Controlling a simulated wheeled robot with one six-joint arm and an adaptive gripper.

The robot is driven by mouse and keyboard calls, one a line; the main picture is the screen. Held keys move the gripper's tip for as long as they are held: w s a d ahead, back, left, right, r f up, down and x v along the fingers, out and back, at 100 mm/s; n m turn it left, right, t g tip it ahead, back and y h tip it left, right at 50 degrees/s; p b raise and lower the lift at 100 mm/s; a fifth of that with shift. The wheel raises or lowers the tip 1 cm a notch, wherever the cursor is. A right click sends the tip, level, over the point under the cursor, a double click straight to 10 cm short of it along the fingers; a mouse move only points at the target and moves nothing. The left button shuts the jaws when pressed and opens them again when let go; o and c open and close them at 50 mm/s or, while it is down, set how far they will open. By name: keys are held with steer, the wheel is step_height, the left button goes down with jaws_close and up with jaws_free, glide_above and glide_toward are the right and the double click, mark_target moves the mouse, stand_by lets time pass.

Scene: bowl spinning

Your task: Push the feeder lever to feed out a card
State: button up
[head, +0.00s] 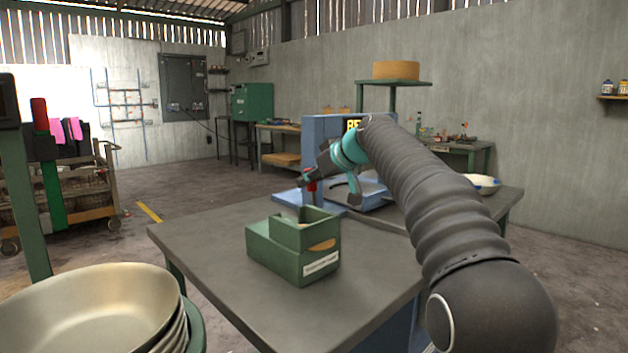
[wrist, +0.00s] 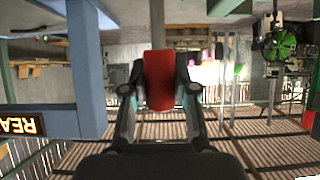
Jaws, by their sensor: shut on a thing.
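My gripper (head: 311,178) is shut on a red handle (wrist: 158,80) beside the blue machine. In the wrist view, the fingers lie on both sides of the handle, and a grey rod runs from it to the picture's top edge. The handle also shows as a small red spot in the head view (head: 311,186). A green box (head: 268,255), with a raised part and a white label, sits on the near table, apart from my gripper. The label is too small to read. An orange-brown patch (head: 322,245) shows in its front. No separate feeder lever is clearly visible.
Stacked pale bowls (head: 95,300) stand at near left. The table is clear around the green box.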

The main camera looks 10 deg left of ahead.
steer(key=shift+a, duration=0.2)
steer(key=shift+w+a+f, duration=0.2)
steer(key=shift+w+a, duration=0.2)
steer(key=shift+a, duration=0.1)
steer(key=shift+w+a+f, duration=0.2)
steer(key=shift+w+a, duration=0.15)
steer(key=shift+a, duration=0.1)
steer(key=shift+d, duration=0.1)
steer(key=shift+s+d+r+b, duration=0.2)
steer(key=shift+s+d+b, duration=0.5)
steer(key=shift+d, duration=0.15)
steer(key=shift+s+d+r, duration=0.25)
steer(key=shift+s+d, duration=0.05)
steer(key=shift+d, duration=0.05)
